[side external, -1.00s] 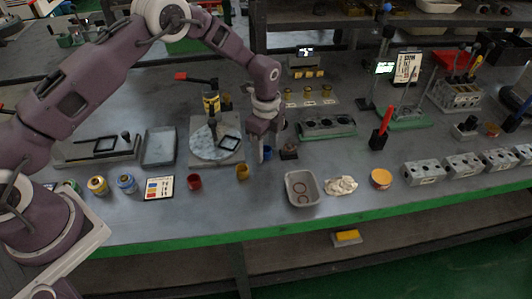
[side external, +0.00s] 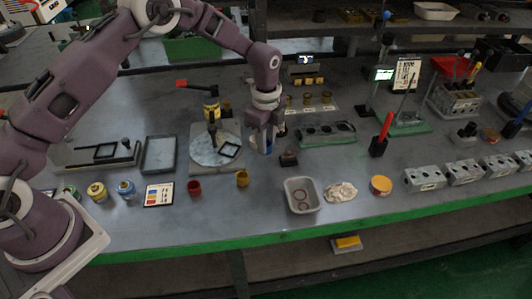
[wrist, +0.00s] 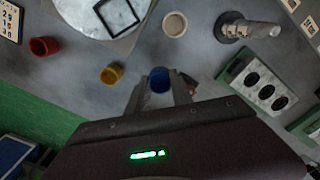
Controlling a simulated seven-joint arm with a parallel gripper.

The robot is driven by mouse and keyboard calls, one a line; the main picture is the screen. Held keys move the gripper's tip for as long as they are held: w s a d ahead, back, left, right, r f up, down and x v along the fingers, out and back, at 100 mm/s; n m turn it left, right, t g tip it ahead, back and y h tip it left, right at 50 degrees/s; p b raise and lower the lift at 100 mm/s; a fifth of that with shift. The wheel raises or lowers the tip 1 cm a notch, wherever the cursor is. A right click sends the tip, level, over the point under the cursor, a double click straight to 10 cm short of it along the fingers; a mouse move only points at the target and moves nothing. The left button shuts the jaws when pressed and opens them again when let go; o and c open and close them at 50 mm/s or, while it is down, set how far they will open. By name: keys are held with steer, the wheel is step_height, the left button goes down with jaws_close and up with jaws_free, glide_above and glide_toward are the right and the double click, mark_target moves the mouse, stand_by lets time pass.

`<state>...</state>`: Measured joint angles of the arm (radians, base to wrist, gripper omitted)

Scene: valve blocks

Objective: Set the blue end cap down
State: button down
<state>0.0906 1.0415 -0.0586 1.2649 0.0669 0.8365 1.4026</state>
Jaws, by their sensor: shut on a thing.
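The blue end cap (wrist: 159,80) is between the fingers of my gripper (wrist: 160,93) in the wrist view. In the side view my gripper (side external: 264,148) points down, shut on the cap (side external: 268,147), and seems to hold it above the table. The fingers hide part of the cap there. A red cap (side external: 194,188) and a yellow cap (side external: 242,178) stand apart on the table, left of my gripper; the wrist view shows the red one (wrist: 45,47) and the yellow one (wrist: 112,73) too.
A round plate (side external: 212,150) with a black square frame lies left of my gripper. A grey bin (side external: 301,195) stands in front to the right. A grey block with several holes (side external: 326,133) lies to the right. Bare table lies between the yellow cap and the bin.

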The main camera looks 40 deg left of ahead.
steer(key=r, duration=0.2)
steer(key=a+r, duration=0.1)
steer(key=r, duration=0.2)
steer(key=shift+s+r, duration=0.15)
steer(key=s+a+r+n, duration=0.3)
steer(key=s+a, duration=0.1)
steer(key=a, duration=0.5)
glide_toward(229, 150)
step_height(229, 150, down, 5)
steer(key=shift+s+d+f, duration=0.1)
steer(key=shift+d+f, duration=0.05)
steer(key=shift+f, duration=0.3)
steer(key=shift+f, duration=0.1)
steer(key=c, duration=1.1)
jaws_free()
steer(key=shift+c, duration=0.2)
step_height(229, 150, up, 12)
steer(key=shift+r, duration=0.25)
